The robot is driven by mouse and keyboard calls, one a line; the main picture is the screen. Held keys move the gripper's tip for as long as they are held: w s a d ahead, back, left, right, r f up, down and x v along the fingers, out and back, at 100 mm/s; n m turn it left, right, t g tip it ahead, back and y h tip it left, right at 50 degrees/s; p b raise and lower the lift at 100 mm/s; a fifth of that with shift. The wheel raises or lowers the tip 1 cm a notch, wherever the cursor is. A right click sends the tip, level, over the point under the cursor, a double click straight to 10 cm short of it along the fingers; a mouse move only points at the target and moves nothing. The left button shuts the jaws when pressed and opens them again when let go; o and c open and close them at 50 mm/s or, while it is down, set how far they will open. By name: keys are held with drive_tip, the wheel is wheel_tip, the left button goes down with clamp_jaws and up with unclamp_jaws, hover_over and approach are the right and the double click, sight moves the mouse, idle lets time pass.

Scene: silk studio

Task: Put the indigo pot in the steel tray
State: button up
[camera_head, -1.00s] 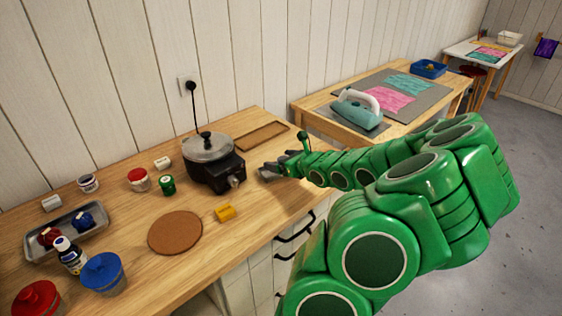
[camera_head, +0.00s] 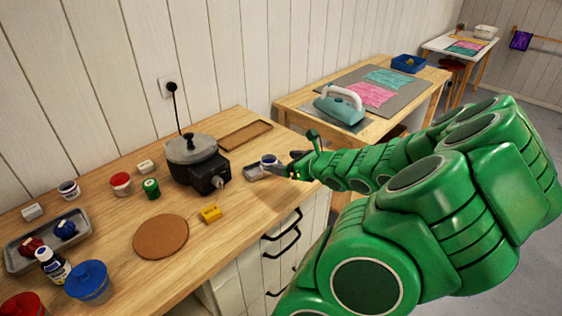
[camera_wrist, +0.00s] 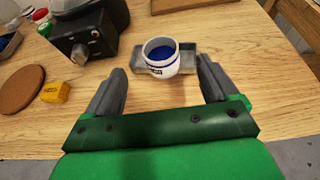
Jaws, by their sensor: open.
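The indigo pot is a small white pot (camera_head: 268,159) with a blue band and dark blue contents. In the wrist view the pot (camera_wrist: 160,62) is upright within the outline of a small grey steel tray (camera_wrist: 188,62) and seems to stand in it; its base contact is not clear. The tray (camera_head: 252,173) also shows near the counter's right end in the head view. My gripper (camera_wrist: 160,82) is open, its fingers apart on either side and short of the pot, touching nothing visible. In the head view my gripper (camera_head: 293,166) is just right of the pot.
A black heater with a lidded pan (camera_head: 197,165) stands left of the tray. A yellow block (camera_head: 210,213) and a round cork mat (camera_head: 161,237) lie nearer. A brown rectangular tray (camera_head: 245,135) is behind. Another metal tray (camera_head: 20,262) holds red and blue pieces at far left.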

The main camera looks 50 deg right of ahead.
drive_tip(key=w+a+r+n+g+y, duration=0.1)
drive_tip(key=w+a+r+n+y, duration=0.15)
drive_tip(key=a+n, duration=0.45)
drive_tip(key=w+a+r+n+g+y, duration=0.1)
drive_tip(key=w+a+r+n+y, duration=0.15)
drive_tip(key=a, duration=0.75)
drive_tip(key=s+a+r+n+g+y, duration=0.1)
drive_tip(key=s+a+n+g+y, duration=0.15)
drive_tip(key=a+n, duration=0.45)
drive_tip(key=s+a+r+n+g+y, duration=0.1)
drive_tip(key=s+a+r+n+g, duration=0.15)
drive_tip(key=a, duration=0.85)
drive_tip(key=s+a+f+n+g+h, duration=0.1)
drive_tip(key=s+a+n+g+h, duration=0.1)
drive_tip(key=s+a+n+g, duration=0.6)
drive_tip(key=s+d+r+n+h, duration=0.1)
drive_tip(key=s+d+n+h, duration=0.3)
drive_tip(key=s+n, duration=0.5)
drive_tip(key=s+h, duration=0.2)
drive_tip(key=s, duration=0.3)
drive_tip(key=shift+r, duration=0.15)
drive_tip(key=shift+h, duration=0.25)
